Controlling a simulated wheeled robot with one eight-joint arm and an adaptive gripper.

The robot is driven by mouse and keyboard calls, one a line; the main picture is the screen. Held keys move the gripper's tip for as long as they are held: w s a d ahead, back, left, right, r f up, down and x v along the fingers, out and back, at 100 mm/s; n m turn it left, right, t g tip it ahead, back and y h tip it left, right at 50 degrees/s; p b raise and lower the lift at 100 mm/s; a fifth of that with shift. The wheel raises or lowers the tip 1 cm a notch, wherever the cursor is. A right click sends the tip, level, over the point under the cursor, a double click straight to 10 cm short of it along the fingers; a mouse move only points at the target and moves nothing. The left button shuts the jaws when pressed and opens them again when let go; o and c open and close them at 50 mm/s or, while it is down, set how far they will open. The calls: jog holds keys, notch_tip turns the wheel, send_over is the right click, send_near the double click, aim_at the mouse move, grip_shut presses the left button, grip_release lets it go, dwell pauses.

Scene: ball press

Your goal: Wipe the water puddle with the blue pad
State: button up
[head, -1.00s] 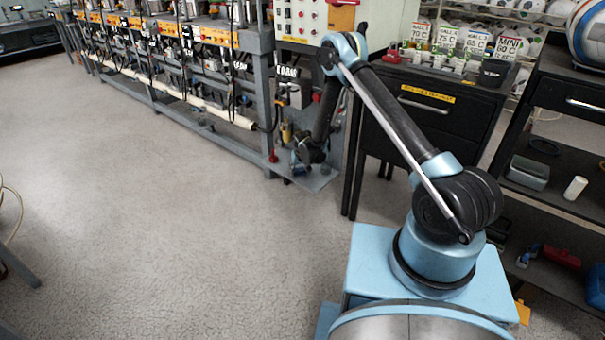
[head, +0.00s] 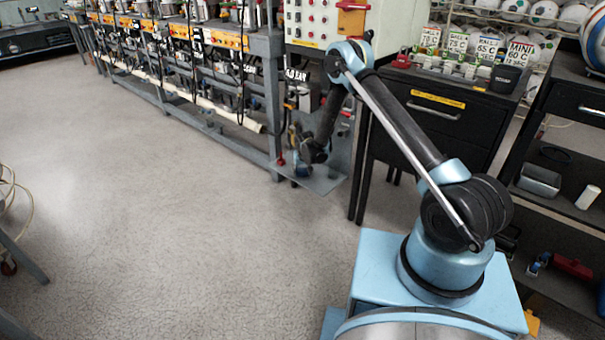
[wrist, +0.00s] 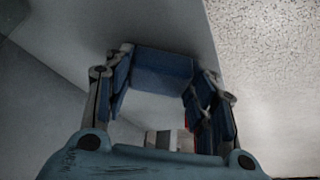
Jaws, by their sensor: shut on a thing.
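The blue pad (wrist: 162,72) is a flat blue block between my gripper's two fingers (wrist: 160,85) in the wrist view. My gripper is shut on it. In the head view my gripper (head: 302,168) reaches down low over a grey metal shelf (head: 326,184) at the end of the press rack. A bit of blue shows at its tip there. I cannot tell whether the pad touches the shelf. I cannot make out the water puddle in either view; the area under the pad is hidden.
The press rack (head: 190,88) runs along the left, with its post (head: 275,100) close to my gripper. A black drawer cabinet (head: 440,115) stands right of the shelf. A dark shelf unit (head: 570,180) is at the far right. The floor (head: 150,220) at left is open.

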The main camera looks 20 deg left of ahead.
jog(key=shift+r, duration=3)
